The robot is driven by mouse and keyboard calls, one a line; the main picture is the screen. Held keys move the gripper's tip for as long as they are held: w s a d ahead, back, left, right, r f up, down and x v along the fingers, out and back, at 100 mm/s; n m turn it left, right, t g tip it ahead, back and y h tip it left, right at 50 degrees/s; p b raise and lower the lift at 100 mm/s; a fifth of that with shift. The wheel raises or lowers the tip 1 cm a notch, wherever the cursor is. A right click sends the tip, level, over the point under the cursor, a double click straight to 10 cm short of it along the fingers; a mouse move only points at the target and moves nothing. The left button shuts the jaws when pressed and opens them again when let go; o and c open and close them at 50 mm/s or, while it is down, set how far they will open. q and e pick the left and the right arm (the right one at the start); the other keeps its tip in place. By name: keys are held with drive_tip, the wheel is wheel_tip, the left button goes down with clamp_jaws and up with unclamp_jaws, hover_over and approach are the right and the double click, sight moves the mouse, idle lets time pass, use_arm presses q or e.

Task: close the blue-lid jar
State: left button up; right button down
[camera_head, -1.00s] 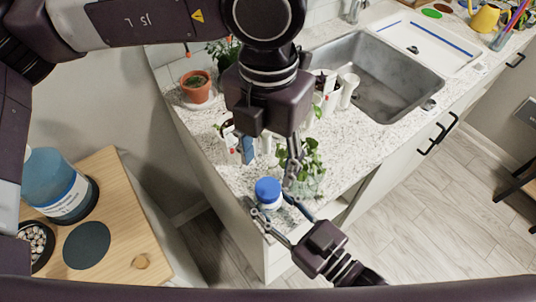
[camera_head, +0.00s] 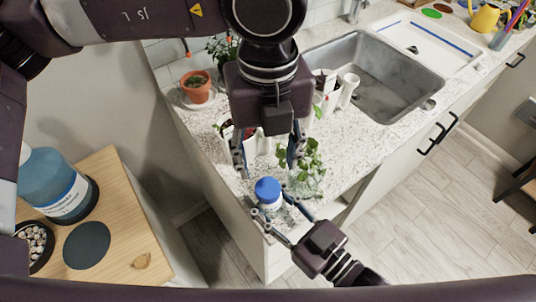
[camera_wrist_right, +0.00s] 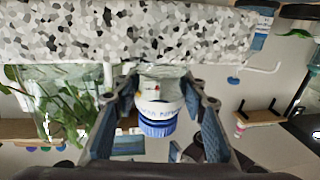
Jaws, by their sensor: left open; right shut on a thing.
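The jar (camera_head: 271,206) stands at the counter's front corner with its blue lid (camera_head: 267,188) on top. How tightly the lid sits cannot be told. My right gripper (camera_head: 278,208) comes from the lower right and is shut on the jar body below the lid. In the right wrist view, the fingers (camera_wrist_right: 163,92) flank the clear jar with its white label (camera_wrist_right: 158,108), and the blue lid (camera_wrist_right: 157,129) shows beyond the label. My left gripper (camera_head: 267,163) is open and empty, pointing down above and behind the lid, its fingers spread left and right.
A leafy plant in a glass (camera_head: 308,178) stands close behind and right of the jar. White pots and a terracotta pot (camera_head: 196,87) stand farther back. The sink (camera_head: 370,72) is at upper right. A wooden side table (camera_head: 122,222) is at left.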

sight(268, 187)
use_arm(q)
drive_tip(key=shift+f, duration=3.95)
drive_tip(key=shift+c, duration=0.5)
